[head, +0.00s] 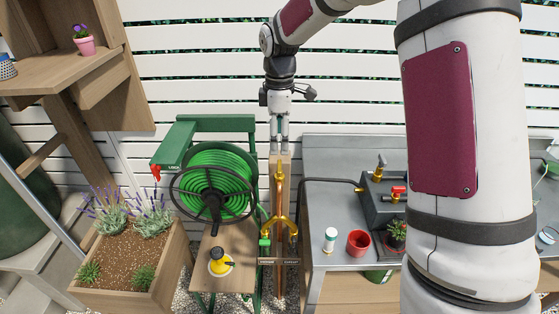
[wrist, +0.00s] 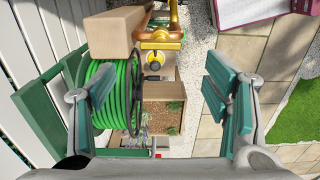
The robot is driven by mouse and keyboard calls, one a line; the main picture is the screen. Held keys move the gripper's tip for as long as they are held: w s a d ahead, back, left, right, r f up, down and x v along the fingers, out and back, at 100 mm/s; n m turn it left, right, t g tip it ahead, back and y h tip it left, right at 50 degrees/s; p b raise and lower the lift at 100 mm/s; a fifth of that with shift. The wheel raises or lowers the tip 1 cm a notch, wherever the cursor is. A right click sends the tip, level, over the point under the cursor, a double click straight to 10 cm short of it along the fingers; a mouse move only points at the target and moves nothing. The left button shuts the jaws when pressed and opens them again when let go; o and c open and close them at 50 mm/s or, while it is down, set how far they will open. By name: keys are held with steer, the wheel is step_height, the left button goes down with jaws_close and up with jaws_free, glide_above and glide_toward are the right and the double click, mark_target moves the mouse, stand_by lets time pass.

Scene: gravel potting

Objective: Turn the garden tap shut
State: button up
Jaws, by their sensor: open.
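A brass garden tap fitting (head: 279,222) forks into two outlets on a copper pipe (head: 279,185), which runs up a wooden post (head: 286,166). A small green part (head: 264,242) shows at its left outlet; whether it is a handle is unclear. My gripper (head: 281,148) points down at the top of the post, above the fork. In the wrist view my gripper (wrist: 162,80) is open and empty. The brass fitting (wrist: 160,41) shows beyond the fingers, near the top edge, beside the post (wrist: 118,30). The tap's open or shut position cannot be told.
A green hose reel (head: 214,182) stands just left of the post. A yellow-and-white item (head: 220,262) sits on the wooden bench below it. Right is a grey worktop (head: 322,262) with a red pot (head: 359,243) and a red-handled valve (head: 398,192). A lavender planter (head: 128,262) stands left.

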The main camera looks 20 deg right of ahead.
mark_target(279, 166)
step_height(279, 166, down, 9)
steer(key=shift+r+p, duration=0.1)
steer(key=shift+p, duration=0.55)
steer(key=shift+c, duration=0.2)
steer(key=c, duration=1.1)
